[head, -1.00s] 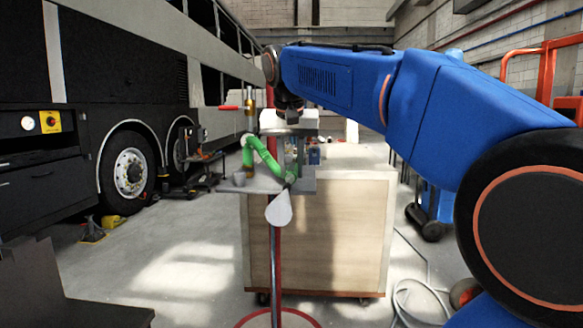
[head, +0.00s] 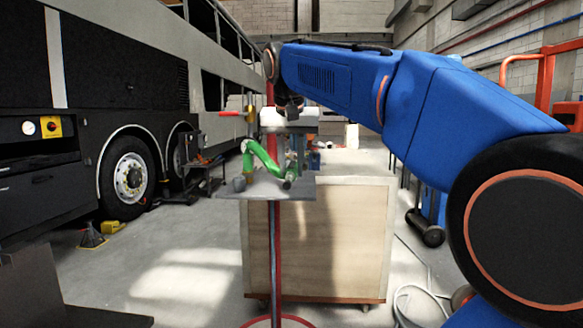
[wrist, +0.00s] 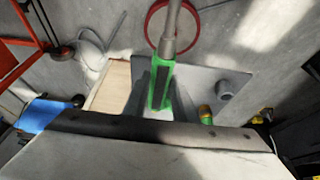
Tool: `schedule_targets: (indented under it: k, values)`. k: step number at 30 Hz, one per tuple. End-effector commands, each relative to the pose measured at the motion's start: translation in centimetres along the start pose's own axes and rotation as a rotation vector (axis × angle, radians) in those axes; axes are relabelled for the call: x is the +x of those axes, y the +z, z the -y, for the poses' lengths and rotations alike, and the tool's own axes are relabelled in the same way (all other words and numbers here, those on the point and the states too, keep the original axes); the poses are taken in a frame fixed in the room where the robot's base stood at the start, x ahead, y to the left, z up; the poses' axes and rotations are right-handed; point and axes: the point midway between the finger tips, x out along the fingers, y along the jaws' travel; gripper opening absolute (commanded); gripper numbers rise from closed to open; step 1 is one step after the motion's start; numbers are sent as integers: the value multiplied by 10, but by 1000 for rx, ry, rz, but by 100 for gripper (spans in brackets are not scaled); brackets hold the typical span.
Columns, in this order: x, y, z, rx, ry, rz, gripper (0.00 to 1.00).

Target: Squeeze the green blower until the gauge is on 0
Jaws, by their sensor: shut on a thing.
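The green blower (head: 262,155) is a bent green tool above a small grey tabletop (head: 262,190) on a pole. Its dark nozzle end (head: 288,183) points toward the front of the top. My gripper (head: 292,160) is pointing down at the blower's right part. In the wrist view my gripper (wrist: 160,98) has its grey fingers on either side of the green body (wrist: 161,84), shut on it. A grey nozzle (wrist: 170,25) runs on from it. A round white dial (head: 28,124) shows on the coach side; I cannot read it or tell whether it is the gauge.
A small grey cup (head: 239,184) stands on the top's left edge. A red lever (head: 229,113) sits behind. A wooden cabinet (head: 335,235) is behind the pole, the coach (head: 75,70) at left. Open floor (head: 180,270) lies between.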

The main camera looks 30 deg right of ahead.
Motion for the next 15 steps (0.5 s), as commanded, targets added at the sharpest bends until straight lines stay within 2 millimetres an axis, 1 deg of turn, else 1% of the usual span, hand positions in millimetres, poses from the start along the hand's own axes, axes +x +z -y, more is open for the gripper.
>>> schedule_targets:
  k: [3, 4, 5, 6, 7, 15]
  values:
    - [0, 0, 0, 0, 0, 0, 0]
    - [0, 0, 0, 0, 0, 0, 22]
    - [0, 0, 0, 0, 0, -1, 15]
    - [0, 0, 0, 0, 0, 0, 5]
    - [0, 0, 0, 0, 0, 0, 0]
    - [1, 1, 0, 0, 0, 0, 0]
